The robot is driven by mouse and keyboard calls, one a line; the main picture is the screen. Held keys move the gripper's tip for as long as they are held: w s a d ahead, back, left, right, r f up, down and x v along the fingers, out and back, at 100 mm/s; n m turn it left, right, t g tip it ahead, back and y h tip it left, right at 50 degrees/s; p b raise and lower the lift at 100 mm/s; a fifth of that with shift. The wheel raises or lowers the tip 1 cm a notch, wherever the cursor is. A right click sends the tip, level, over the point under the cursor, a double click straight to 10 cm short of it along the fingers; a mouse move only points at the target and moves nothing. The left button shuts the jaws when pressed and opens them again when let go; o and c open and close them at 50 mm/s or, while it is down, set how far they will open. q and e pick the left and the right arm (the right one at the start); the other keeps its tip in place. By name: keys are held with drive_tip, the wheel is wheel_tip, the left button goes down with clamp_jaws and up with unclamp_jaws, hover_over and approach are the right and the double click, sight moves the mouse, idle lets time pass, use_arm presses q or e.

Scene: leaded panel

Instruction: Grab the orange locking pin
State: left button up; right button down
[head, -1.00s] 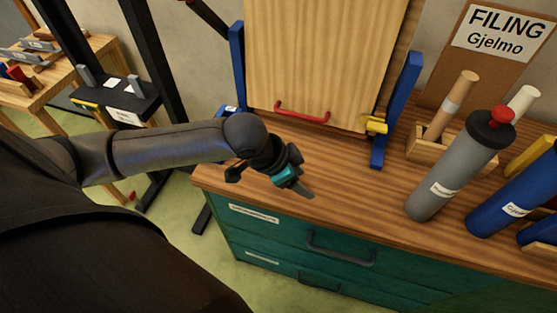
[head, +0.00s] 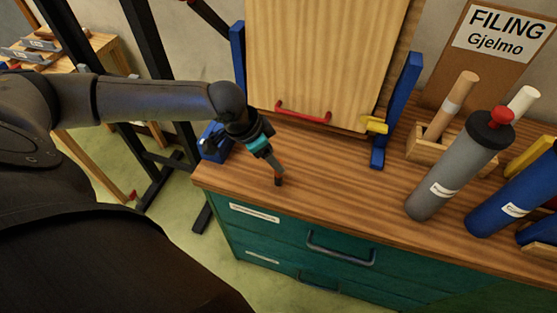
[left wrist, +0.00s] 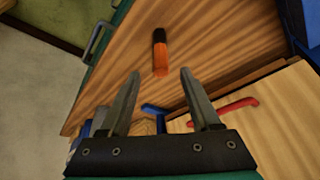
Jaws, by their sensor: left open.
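The orange locking pin (left wrist: 160,58), orange with a dark end, is on the wooden bench top in the left wrist view. My left gripper (left wrist: 160,73) is open, its two fingers apart on either side of the pin's line, with the pin just ahead of the fingertips. I cannot tell the remaining depth between them. In the head view my left gripper (head: 273,165) points down at the bench near its front left, and a small dark and reddish piece at its tips may be the pin. My right gripper is not in view.
A pale wooden panel (head: 315,55) with a red handle (head: 302,111) stands behind, between blue uprights (head: 397,110). A yellow piece (head: 375,125) sits on the right upright. A grey cylinder (head: 450,175) stands to the right. The bench top (head: 340,175) between is clear.

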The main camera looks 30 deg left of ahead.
use_arm(q)
drive_tip(key=b+x, duration=0.1)
drive_tip(key=x, duration=0.6)
drive_tip(key=shift+w, duration=0.2)
clamp_jaws()
idle(0.4)
